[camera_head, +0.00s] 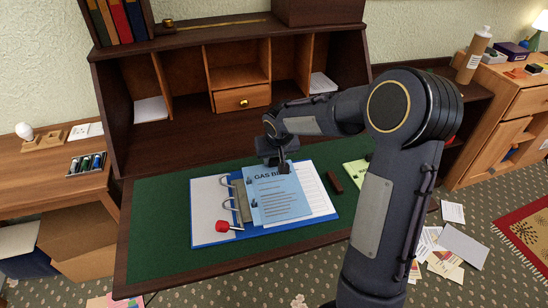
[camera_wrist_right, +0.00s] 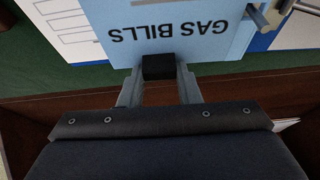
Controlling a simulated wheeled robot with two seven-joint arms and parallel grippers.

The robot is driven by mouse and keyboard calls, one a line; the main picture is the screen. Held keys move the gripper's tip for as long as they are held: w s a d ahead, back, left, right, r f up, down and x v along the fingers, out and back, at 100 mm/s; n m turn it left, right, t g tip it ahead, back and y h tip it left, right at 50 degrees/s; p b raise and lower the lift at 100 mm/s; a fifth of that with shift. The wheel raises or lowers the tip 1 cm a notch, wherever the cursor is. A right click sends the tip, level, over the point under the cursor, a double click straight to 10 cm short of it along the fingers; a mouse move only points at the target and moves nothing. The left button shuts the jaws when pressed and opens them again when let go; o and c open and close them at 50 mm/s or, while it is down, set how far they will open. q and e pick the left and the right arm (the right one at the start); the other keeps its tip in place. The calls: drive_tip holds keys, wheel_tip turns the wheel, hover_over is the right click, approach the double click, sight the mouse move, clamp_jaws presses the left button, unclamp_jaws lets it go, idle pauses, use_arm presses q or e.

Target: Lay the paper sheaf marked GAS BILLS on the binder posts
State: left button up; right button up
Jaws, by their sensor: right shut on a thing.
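The light-blue sheaf marked GAS BILLS (camera_head: 278,202) is over the open blue binder (camera_head: 205,243) on the desk. My right gripper (camera_head: 283,166) is shut on the sheaf's top edge; its fingertips (camera_wrist_right: 158,67) show at that edge in the wrist view, with the lettering upside down (camera_wrist_right: 185,40). The curved metal binder posts (camera_head: 229,181) stand at the sheaf's left edge; one metal post (camera_wrist_right: 272,14) also shows beside the sheaf in the wrist view. I cannot tell whether the sheaf's holes line up with the posts or how high it is. My left gripper is out of view.
A red knob (camera_head: 222,226) lies at the binder's lower left. White sheets (camera_head: 313,190) lie on the binder's right side. A dark red-brown block (camera_head: 334,182) and a yellow-green booklet (camera_head: 358,172) are to the right. The green desk top (camera_head: 160,225) is clear at left.

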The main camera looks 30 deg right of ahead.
drive_tip(key=shift+f+b, duration=0.55)
drive_tip(key=o, duration=1.1)
drive_tip(key=shift+r, duration=0.2)
drive_tip(key=p+v, duration=0.1)
drive_tip(key=v, duration=0.6)
drive_tip(key=shift+s+a+r, duration=0.1)
drive_tip(key=shift+s+r, duration=0.1)
drive_tip(key=shift+r, duration=0.05)
drive_tip(key=shift+s+r, duration=0.1)
drive_tip(key=shift+r, duration=0.05)
drive_tip(key=s+a+r+n+y+p, duration=0.1)
drive_tip(key=s+a+r+p, duration=0.3)
drive_tip(key=s, duration=0.9)
drive_tip(key=s+a+r+t+y+p, duration=0.1)
drive_tip(key=s+a+r+y+p, duration=0.3)
drive_tip(key=s, duration=0.9)
wheel_tip(320, 180, up, 3)
drive_tip(key=a+p, duration=0.1)
drive_tip(key=a, duration=0.1)
drive_tip(key=shift+a+n, duration=0.35)
drive_tip(key=shift+n, duration=0.05)
